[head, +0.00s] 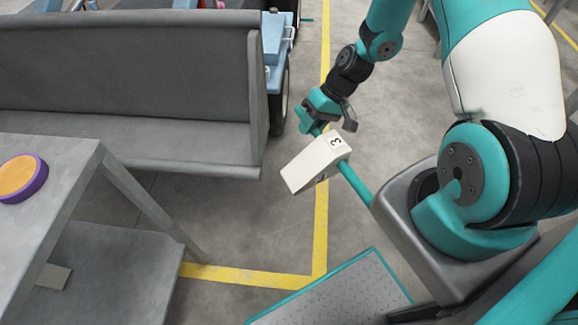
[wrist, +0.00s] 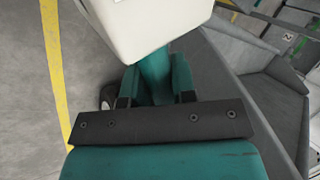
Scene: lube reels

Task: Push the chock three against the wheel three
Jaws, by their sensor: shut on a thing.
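The chock three is a white wedge-shaped block (head: 314,163) marked with a black 3. My gripper (head: 326,122) is directly behind it in the head view. In the wrist view the white block (wrist: 150,25) fills the top middle, with a teal post (wrist: 155,72) under it between the fingers. My gripper (wrist: 157,88) is shut on that post and holds the chock, apparently above the floor. A dark wheel (head: 284,98) shows on the blue cart, left of my gripper. I cannot read a number on it, so I cannot tell whether it is wheel three.
A grey bench (head: 130,90) stands at the left, beside the blue cart (head: 278,40). A grey table (head: 60,150) with an orange and purple disc (head: 22,177) is at the lower left. Yellow floor lines (head: 240,277) cross the open grey floor.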

